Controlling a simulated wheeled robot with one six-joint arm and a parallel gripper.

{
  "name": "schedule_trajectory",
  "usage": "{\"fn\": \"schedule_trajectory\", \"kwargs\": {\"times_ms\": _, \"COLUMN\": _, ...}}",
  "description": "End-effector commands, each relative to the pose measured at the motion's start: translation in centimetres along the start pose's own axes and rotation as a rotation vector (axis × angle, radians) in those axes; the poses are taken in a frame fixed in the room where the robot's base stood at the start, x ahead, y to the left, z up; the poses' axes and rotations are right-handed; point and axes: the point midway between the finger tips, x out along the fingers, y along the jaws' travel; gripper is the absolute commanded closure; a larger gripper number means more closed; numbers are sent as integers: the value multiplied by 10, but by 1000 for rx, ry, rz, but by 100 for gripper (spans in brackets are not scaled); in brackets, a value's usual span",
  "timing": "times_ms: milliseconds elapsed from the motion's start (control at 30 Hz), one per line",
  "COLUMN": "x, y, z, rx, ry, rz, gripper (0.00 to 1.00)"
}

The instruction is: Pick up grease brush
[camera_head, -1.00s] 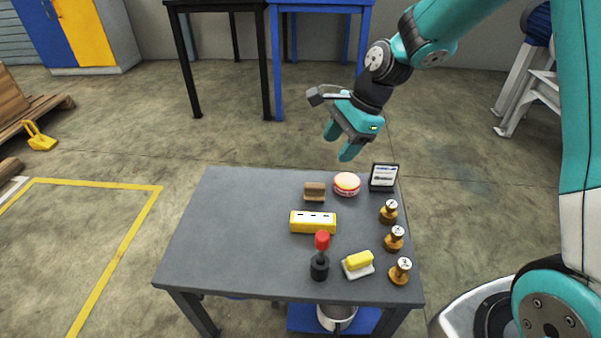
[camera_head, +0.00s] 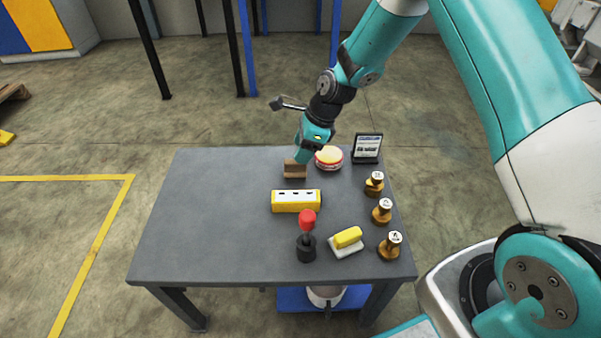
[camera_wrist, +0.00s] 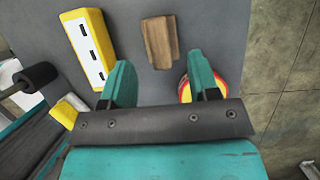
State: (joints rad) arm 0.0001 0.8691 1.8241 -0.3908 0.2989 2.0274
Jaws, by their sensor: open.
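Which object is the grease brush is not certain from its looks. A brown wooden block-like piece (camera_head: 295,170) lies near the back of the grey table (camera_head: 200,215); it also shows in the wrist view (camera_wrist: 160,42), ahead of the gap between my fingers. A yellow-topped piece with a white base (camera_head: 347,240), brush-like in shape, lies near the front right. My gripper (camera_head: 303,154) points down at the table's back, close to the brown piece. In the wrist view my gripper (camera_wrist: 160,78) has its teal fingers apart, nothing between them. Its exact height is unclear.
A red-and-yellow round item (camera_head: 329,157) is beside my gripper, partly behind one finger in the wrist view. A yellow box (camera_head: 296,202), a red-topped black holder (camera_head: 306,245), a framed display (camera_head: 367,148) and brass weights (camera_head: 382,211) stand around. The table's left half is clear.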

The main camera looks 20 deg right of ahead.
Motion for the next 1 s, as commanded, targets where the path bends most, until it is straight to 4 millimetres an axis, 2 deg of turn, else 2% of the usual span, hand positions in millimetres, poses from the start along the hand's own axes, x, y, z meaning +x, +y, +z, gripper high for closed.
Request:
{"fn": "schedule_trajectory", "kwargs": {"times_ms": 167, "x": 13, "y": 2, "z": -2, "rx": 1, "ry": 0, "rz": 1, "gripper": 45}}
{"fn": "schedule_trajectory", "kwargs": {"times_ms": 400, "x": 49, "y": 5, "z": -3, "rx": 3, "ry": 0, "rz": 1, "gripper": 45}}
{"fn": "schedule_trajectory", "kwargs": {"times_ms": 667, "x": 52, "y": 5, "z": -2, "rx": 2, "ry": 0, "rz": -1, "gripper": 45}}
{"fn": "schedule_trajectory", "kwargs": {"times_ms": 767, "x": 52, "y": 5, "z": -2, "rx": 2, "ry": 0, "rz": -1, "gripper": 65}}
{"fn": "schedule_trajectory", "kwargs": {"times_ms": 900, "x": 52, "y": 5, "z": -2, "rx": 2, "ry": 0, "rz": -1, "gripper": 98}}
{"fn": "schedule_trajectory", "kwargs": {"times_ms": 1000, "x": 52, "y": 5, "z": -2, "rx": 2, "ry": 0, "rz": -1, "gripper": 99}}
